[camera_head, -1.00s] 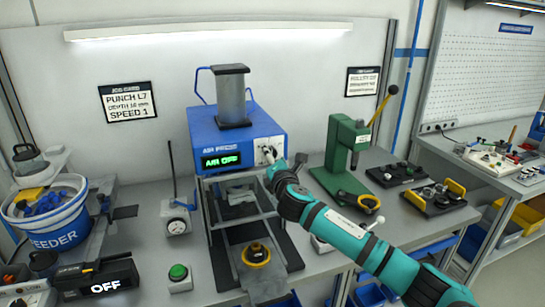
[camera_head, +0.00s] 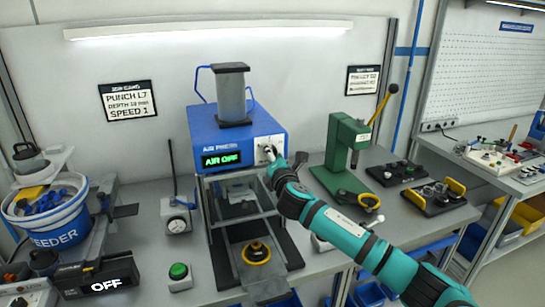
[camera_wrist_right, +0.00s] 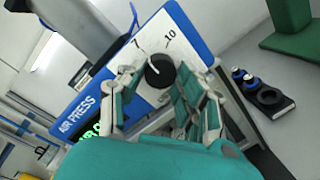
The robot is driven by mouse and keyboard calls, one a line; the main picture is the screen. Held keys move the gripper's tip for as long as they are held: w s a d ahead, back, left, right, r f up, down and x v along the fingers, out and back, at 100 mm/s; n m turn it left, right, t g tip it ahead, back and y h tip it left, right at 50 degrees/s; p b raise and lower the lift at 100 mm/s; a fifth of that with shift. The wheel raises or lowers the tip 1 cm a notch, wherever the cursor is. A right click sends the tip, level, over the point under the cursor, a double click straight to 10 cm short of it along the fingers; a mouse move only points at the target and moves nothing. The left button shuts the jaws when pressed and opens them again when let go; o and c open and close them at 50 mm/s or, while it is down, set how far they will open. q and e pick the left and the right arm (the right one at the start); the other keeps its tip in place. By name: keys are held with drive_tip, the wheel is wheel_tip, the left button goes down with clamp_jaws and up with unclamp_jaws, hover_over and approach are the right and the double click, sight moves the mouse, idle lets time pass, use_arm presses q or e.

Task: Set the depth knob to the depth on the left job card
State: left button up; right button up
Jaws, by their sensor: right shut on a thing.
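The left job card (camera_head: 129,100) hangs on the back wall and reads punch L7, a depth that looks like 10 mm, and speed 1. The blue air press (camera_head: 240,140) has a white panel on its front right. The black knob (camera_wrist_right: 160,70) sits on that panel, with the numbers 7 and 10 printed beyond it. My right gripper (camera_wrist_right: 158,85) is shut on the knob, a finger at each side. In the head view the right gripper (camera_head: 272,157) covers most of the knob. My left gripper is not in view.
The press display (camera_head: 221,160) shows AIR OFF in green. A green button (camera_head: 179,271) and a dial gauge (camera_head: 177,222) are on the bench left of the press. A second card (camera_head: 363,80) hangs on the right.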

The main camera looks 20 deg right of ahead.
drive_tip(key=m+p, duration=0.1)
drive_tip(key=m, duration=0.4)
drive_tip(key=m+g+y+p, duration=0.1)
drive_tip(key=m, duration=0.4)
drive_tip(key=shift+r+m, duration=0.1)
drive_tip(key=shift+m, duration=0.3)
idle(0.3)
drive_tip(key=o, duration=1.1)
drive_tip(key=shift+d, duration=0.1)
drive_tip(key=shift+o, duration=0.2)
drive_tip(key=s+r, duration=0.1)
drive_tip(key=s, duration=1.1)
